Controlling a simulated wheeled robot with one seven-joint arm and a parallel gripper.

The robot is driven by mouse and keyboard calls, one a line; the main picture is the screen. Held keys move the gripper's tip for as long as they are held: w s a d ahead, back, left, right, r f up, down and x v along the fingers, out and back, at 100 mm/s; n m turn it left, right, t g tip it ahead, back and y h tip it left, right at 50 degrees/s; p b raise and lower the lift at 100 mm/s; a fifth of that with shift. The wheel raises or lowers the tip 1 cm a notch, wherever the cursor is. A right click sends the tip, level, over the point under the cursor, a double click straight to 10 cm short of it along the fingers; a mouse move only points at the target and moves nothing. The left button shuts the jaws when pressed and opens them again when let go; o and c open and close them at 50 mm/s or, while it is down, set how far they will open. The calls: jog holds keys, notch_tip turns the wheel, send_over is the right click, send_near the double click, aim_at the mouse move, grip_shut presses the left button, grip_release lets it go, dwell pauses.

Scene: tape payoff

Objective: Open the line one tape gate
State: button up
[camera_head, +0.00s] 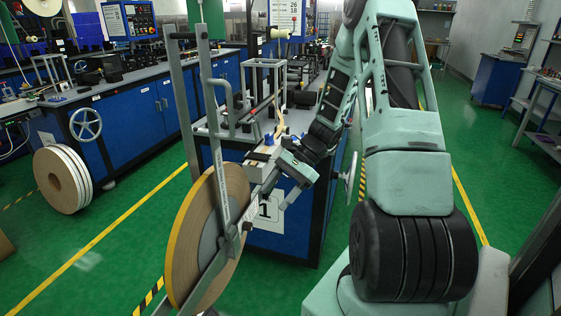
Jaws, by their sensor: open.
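A large tape reel (208,243), brown with a yellow rim, stands upright on a grey metal stand in the left centre. A long grey flat bar (211,130) rises in front of the reel, with a tubular handle beside its upper part. This bar looks like part of the line one gate, but I cannot tell for certain. My gripper (276,186) is open, to the right of the reel and in front of the blue machine. A slanting grey bar by the reel's hub reaches close to my gripper; I cannot tell whether they touch. The fingertips are small and partly hidden.
A blue machine cabinet (296,236) with a "1" sign stands behind my gripper. Another white-sided reel (63,179) leans by the left cabinets. The green floor (90,255) is clear at left, with yellow lines. A blue cabinet (497,79) stands at far right.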

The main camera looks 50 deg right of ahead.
jog(key=s+d+f+m+t+h, duration=0.1)
jog(key=s+d+m+t, duration=0.1)
jog(key=d+m+t, duration=0.7)
jog(key=s+d+f+m+t+h, duration=0.1)
jog(key=d+m+t, duration=0.4)
jog(key=d, duration=0.8)
jog(key=p, duration=0.3)
send_near(264, 157)
jog(key=x, duration=0.4)
jog(key=shift+w+d+f, duration=0.1)
jog(key=shift+w+f, duration=0.1)
